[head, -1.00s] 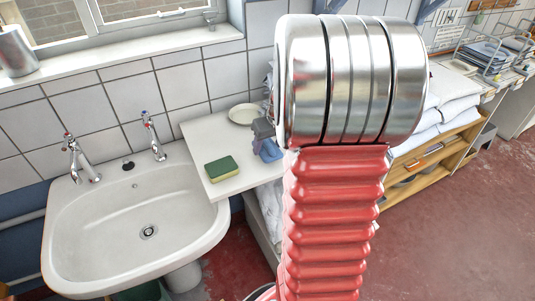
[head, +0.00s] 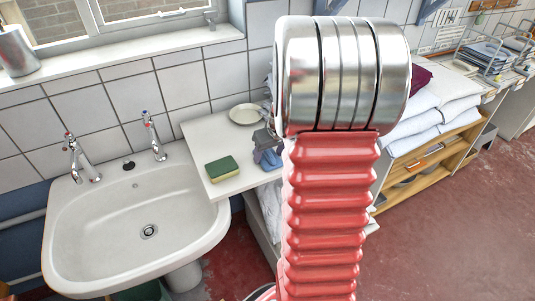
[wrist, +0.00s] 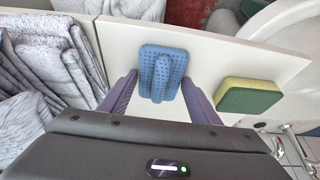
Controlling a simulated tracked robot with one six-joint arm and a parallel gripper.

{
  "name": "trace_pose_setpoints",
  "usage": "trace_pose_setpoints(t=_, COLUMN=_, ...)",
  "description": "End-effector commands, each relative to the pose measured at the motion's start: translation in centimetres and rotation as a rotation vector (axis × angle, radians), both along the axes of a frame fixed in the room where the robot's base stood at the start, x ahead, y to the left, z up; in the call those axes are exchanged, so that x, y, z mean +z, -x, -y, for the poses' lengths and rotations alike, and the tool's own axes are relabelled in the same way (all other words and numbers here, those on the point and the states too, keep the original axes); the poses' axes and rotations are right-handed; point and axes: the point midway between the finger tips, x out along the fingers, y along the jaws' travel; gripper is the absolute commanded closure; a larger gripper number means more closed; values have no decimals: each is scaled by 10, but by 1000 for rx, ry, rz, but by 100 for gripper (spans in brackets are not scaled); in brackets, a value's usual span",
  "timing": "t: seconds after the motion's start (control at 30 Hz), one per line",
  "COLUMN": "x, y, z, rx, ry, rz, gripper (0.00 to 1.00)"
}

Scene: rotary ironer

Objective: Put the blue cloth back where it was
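The blue cloth (wrist: 163,75) lies on the white counter (wrist: 209,66) in the wrist view, with a raised ridge along its middle. My gripper (wrist: 160,79) is open, with one purple finger close to each side of the cloth. I cannot tell whether either finger touches it. In the head view the cloth (head: 269,159) shows at the counter's right part, just below my grey gripper (head: 264,140), partly hidden by it and by my arm.
A green and yellow sponge (head: 221,168) lies left of the cloth, near the sink (head: 90,240). A small pale dish (head: 244,114) stands behind on the counter. Folded grey-white textiles (wrist: 40,75) are beside the counter. White stacked linen (head: 425,105) sits on a wooden shelf at right.

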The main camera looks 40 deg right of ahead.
Motion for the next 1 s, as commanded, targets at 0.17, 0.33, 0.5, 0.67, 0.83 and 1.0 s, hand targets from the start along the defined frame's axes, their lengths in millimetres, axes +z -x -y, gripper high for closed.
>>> trace_pose_setpoints(t=0.17, x=0, y=0, z=0, rx=0, ry=0, rz=0, gripper=31)
trace_pose_setpoints(t=0.33, x=0, y=0, z=0, rx=0, ry=0, rz=0, gripper=27)
trace_pose_setpoints(t=0.5, x=2, y=0, z=0, rx=0, ry=0, rz=0, gripper=27)
trace_pose_setpoints(t=0.67, x=9, y=2, z=0, rx=0, ry=1, rz=2, gripper=27)
trace_pose_setpoints(t=0.83, x=27, y=9, z=-2, rx=-2, ry=2, rz=2, gripper=27)
trace_pose_setpoints(t=1.0, x=50, y=18, z=-5, rx=-1, ry=3, rz=2, gripper=27)
